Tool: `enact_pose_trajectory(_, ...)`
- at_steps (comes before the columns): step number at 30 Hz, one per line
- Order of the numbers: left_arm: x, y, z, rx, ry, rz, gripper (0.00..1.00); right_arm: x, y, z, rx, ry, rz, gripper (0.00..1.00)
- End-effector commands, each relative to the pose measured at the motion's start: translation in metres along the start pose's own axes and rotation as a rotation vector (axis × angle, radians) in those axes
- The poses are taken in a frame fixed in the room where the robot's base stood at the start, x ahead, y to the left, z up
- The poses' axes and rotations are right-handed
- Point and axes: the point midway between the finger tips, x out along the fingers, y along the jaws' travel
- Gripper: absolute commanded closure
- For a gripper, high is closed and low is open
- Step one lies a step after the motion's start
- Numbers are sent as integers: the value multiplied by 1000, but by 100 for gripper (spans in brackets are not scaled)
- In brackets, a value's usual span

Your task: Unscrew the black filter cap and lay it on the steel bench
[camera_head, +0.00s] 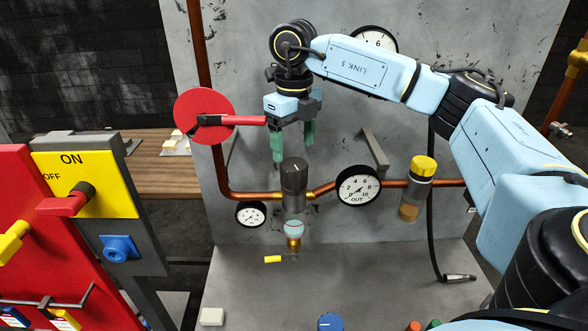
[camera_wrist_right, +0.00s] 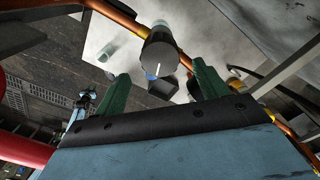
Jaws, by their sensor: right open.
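The black filter cap (camera_head: 294,175) sits upright on top of the filter on the copper pipe (camera_head: 330,187), in front of the grey panel. Below it hangs the filter's lower part, with a pale blue band (camera_head: 293,228) and a brass end. My right gripper (camera_head: 293,150) is open and empty, its green fingers pointing down just above the cap. In the right wrist view the cap (camera_wrist_right: 160,57) with a white line shows between the spread fingers and beyond their tips. The steel bench (camera_head: 350,285) lies below, largely bare. My left gripper is not in view.
A red disc (camera_head: 195,112) with a red lever (camera_head: 235,121) is close left of my right gripper. An OUT gauge (camera_head: 359,186) and a yellow-capped fitting (camera_head: 423,166) stand right of the filter. A yellow piece (camera_head: 272,259) and a white block (camera_head: 212,317) are low in view.

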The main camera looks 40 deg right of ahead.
Motion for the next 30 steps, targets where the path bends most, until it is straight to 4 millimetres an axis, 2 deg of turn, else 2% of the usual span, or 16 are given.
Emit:
enact_pose_trajectory(10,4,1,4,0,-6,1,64,0,0,0,464,-1,0,27)
enact_pose_trajectory(12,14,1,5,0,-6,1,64,14,0,0,456,2,0,27)
enact_pose_trajectory(21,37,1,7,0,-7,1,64,50,0,0,452,2,0,27)
enact_pose_trajectory(30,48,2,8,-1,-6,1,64,68,0,0,451,0,-1,27)
